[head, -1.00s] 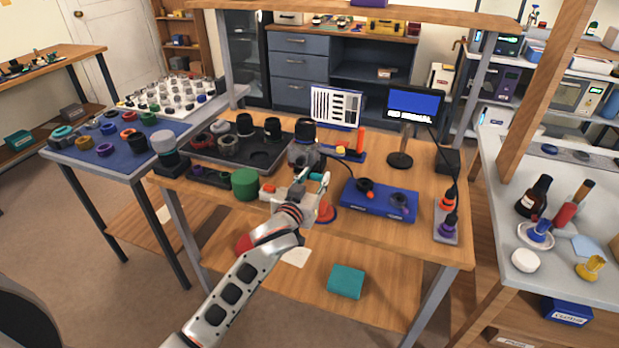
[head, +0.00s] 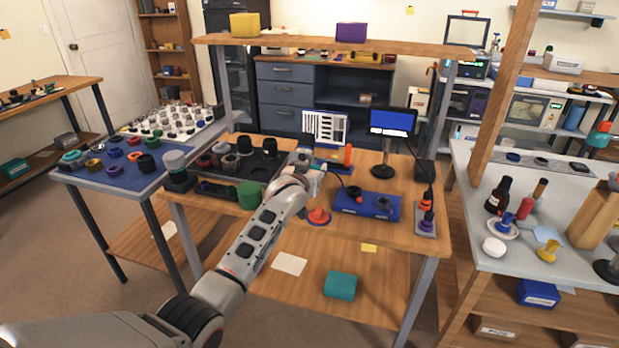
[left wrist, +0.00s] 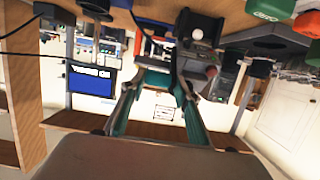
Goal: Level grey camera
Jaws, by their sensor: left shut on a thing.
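The grey camera (head: 301,157) stands on the wooden workbench (head: 400,229), at its middle, beside the black tray. My left gripper (head: 318,172) is right up against its near side in the head view, mostly hidden behind my own wrist. In the left wrist view, the two teal fingers of my left gripper (left wrist: 158,84) reach up to the grey camera body (left wrist: 198,52), which shows dark with a pale knob. The fingers are shut on it, though the contact itself is hard to see. I cannot tell the camera's tilt. My right gripper is not in view.
A black tray (head: 262,168) with lens parts and a green cylinder (head: 250,195) lie left of the camera. A shelf board (head: 300,42) spans above.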

